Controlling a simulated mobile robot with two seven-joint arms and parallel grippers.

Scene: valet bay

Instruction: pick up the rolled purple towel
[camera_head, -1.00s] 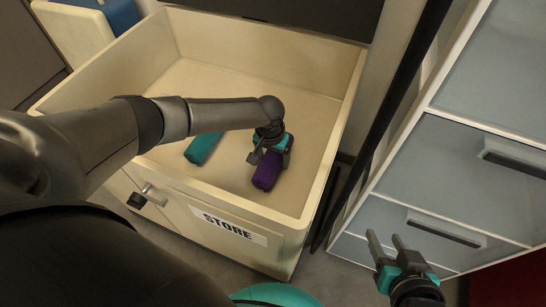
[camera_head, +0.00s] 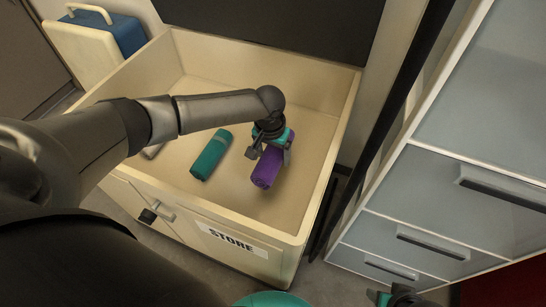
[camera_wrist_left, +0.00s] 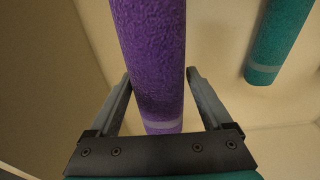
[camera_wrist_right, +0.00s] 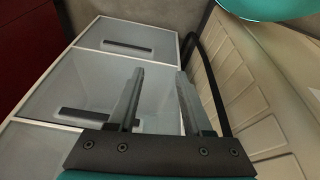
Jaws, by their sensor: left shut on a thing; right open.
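The rolled purple towel (camera_head: 264,170) has a pale band near one end. My left gripper (camera_head: 271,148) is shut on it, inside the cream STORE bin (camera_head: 325,150). The towel looks raised a little off the bin floor, though the gap under it is hard to see. In the left wrist view the purple towel (camera_wrist_left: 150,55) runs between the two fingers (camera_wrist_left: 160,85), hiding part of the bin floor behind. My right gripper (camera_wrist_right: 158,80) is open and empty in its wrist view. Only part of it shows at the bottom edge of the head view.
A rolled teal towel (camera_head: 211,155) lies on the bin floor left of the purple one. Grey drawers (camera_head: 440,195) stand to the right. A blue and white case (camera_head: 112,35) stands behind the bin.

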